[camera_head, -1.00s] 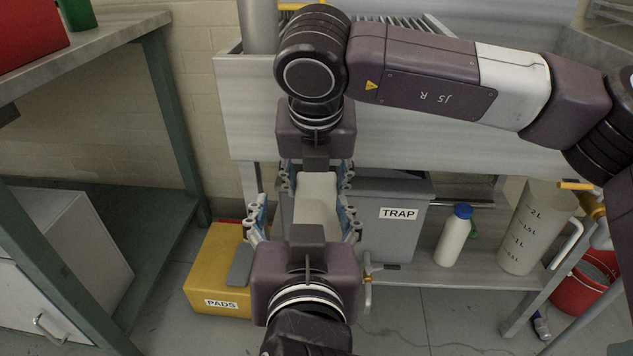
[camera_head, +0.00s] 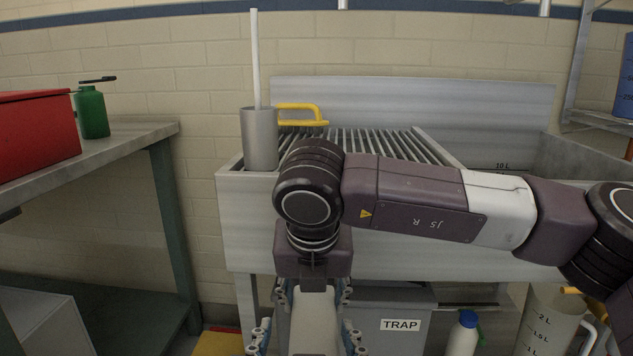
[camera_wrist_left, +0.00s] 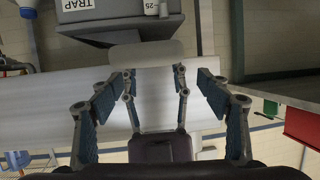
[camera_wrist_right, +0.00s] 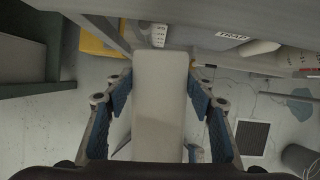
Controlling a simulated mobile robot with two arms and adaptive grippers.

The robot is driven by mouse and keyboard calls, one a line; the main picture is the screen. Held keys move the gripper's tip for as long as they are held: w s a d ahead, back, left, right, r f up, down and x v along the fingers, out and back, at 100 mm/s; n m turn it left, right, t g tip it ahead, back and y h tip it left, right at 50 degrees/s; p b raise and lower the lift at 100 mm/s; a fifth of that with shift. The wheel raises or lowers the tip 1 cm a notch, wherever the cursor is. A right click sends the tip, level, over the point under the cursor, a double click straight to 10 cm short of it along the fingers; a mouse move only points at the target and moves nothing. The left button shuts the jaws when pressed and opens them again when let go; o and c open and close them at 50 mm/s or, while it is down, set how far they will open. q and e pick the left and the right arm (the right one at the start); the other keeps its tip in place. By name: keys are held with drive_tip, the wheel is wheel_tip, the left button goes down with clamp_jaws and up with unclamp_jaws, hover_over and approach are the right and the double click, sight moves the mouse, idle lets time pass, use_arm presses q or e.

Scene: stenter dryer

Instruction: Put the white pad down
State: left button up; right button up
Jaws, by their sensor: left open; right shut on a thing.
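The white pad (camera_head: 314,318) is a pale, flat, long block. My right gripper (camera_head: 315,296) points down in the head view and is shut on it; the right wrist view shows the pad (camera_wrist_right: 159,95) between both fingers. My left gripper (camera_wrist_left: 160,88) is open and empty, facing the right gripper. In the head view only its fingertips show at the bottom edge, either side of the pad's lower part. The left wrist view shows the pad (camera_wrist_left: 150,54) ahead of the left fingers, with gaps between. The pad's lower end is cut off in the head view.
A metal sink with a ribbed drainboard (camera_head: 385,146) stands behind, bearing a grey cup (camera_head: 259,140) and yellow handle (camera_head: 300,112). Below are a grey TRAP box (camera_head: 405,300), a white bottle (camera_head: 463,335) and a jug (camera_head: 545,325). A yellow box (camera_head: 218,343) sits lower left, beside a bench (camera_head: 130,135).

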sight(317, 324)
use_arm(q)
drive_tip(key=shift+h, duration=0.3)
drive_tip(key=w, duration=0.1)
drive_tip(key=w+d+f, duration=0.1)
drive_tip(key=w+f, duration=0.1)
drive_tip(key=shift+w+d, duration=0.15)
drive_tip(key=shift+d, duration=0.15)
use_arm(e)
drive_tip(key=shift+s+r, duration=0.1)
drive_tip(key=shift+r, duration=0.35)
use_arm(q)
drive_tip(key=shift+a, duration=0.1)
use_arm(e)
drive_tip(key=v, duration=0.5)
drive_tip(key=shift+s+r, duration=0.2)
drive_tip(key=shift+r, duration=0.1)
drive_tip(key=shift+c, duration=0.9)
drive_tip(key=shift+v, duration=0.75)
drive_tip(key=c, duration=0.3)
drive_tip(key=shift+s+a, duration=0.1)
drive_tip(key=shift+a, duration=0.05)
